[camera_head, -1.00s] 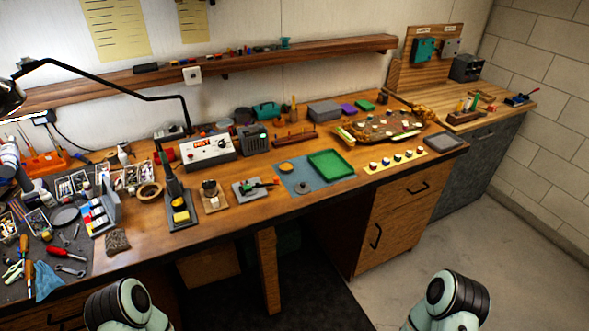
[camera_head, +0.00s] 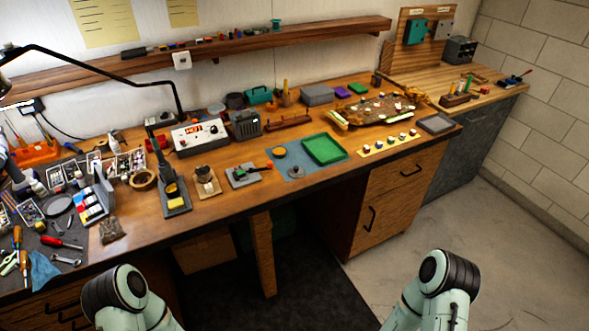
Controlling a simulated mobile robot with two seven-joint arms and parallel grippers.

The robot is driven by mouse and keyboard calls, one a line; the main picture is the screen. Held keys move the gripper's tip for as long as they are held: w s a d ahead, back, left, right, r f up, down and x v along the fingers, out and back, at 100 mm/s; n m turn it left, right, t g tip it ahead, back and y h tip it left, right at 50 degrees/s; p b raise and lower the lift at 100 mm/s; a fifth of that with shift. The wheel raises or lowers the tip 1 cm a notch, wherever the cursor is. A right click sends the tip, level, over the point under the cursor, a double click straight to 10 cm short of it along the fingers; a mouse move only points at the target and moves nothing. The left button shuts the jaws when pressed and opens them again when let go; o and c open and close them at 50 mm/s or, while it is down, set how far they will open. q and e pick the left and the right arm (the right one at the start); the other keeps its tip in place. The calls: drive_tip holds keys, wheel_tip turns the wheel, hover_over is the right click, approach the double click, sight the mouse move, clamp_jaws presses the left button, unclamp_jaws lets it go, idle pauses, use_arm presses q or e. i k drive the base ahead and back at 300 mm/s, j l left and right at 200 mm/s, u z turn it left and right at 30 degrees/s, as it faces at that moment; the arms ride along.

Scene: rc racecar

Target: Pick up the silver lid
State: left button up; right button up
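A small silver round piece (camera_head: 296,172), which looks like the silver lid, lies on the blue mat (camera_head: 317,171) near the front edge of the workbench. A green tray (camera_head: 325,149) and a small orange-yellow dish (camera_head: 279,153) are on the same mat. My two arms show only as rounded joints at the bottom of the head view, left and right, in front of the bench. Both grippers are out of view. Nothing covers the silver piece.
A small vise-like tool (camera_head: 243,175) stands left of the mat, and a card with small pots (camera_head: 388,145) lies right of it. A soldering stand (camera_head: 174,194) is farther left. The wooden bench front (camera_head: 215,209) is mostly clear there.

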sight(296, 172)
drive_tip(key=u, duration=0.4)
drive_tip(key=l+u, duration=0.15)
drive_tip(key=u, duration=0.3)
drive_tip(key=i+l+u, duration=0.1)
drive_tip(key=l+u, duration=0.15)
drive_tip(key=u, duration=0.2)
drive_tip(key=l+u, duration=0.2)
drive_tip(key=u, duration=0.25)
drive_tip(key=l+u, duration=0.3)
drive_tip(key=l, duration=0.2)
drive_tip(key=k+l+u, duration=0.3)
drive_tip(key=l, duration=0.2)
drive_tip(key=i, duration=0.1)
